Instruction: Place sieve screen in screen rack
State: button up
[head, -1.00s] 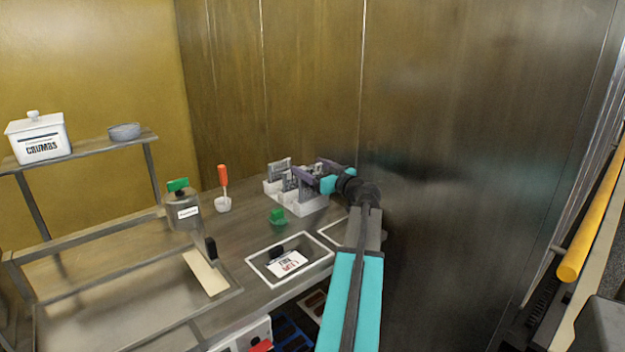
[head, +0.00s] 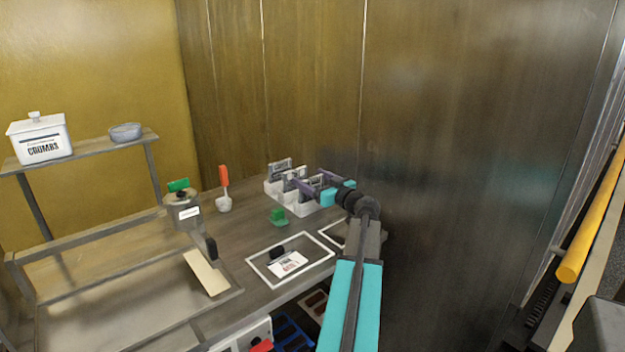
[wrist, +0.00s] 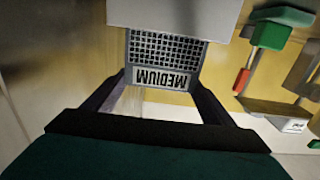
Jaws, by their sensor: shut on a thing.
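My gripper (head: 307,178) is over the white screen rack (head: 303,209) at the back of the bench. In the wrist view its two fingers (wrist: 163,80) are shut on the side edges of a grey mesh sieve screen (wrist: 166,55) labelled MEDIUM. That view is upside down. The screen stands upright, and its lower end is hidden behind the white rack wall (wrist: 175,15). I cannot tell how deep it sits in its slot. Other grey labelled screens (head: 280,168) stand in the rack to the left of my gripper.
A green block (head: 278,216) sits just in front of the rack. A framed panel (head: 262,270) lies nearer. A tall metal wall (head: 470,150) is close on the right.

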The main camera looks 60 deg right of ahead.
jog(key=shift+f, duration=0.15)
jog(key=o, duration=1.4)
jog(key=shift+r, duration=0.2)
jog(key=shift+b+v, duration=1.1)
jog(key=shift+v, duration=4.9)
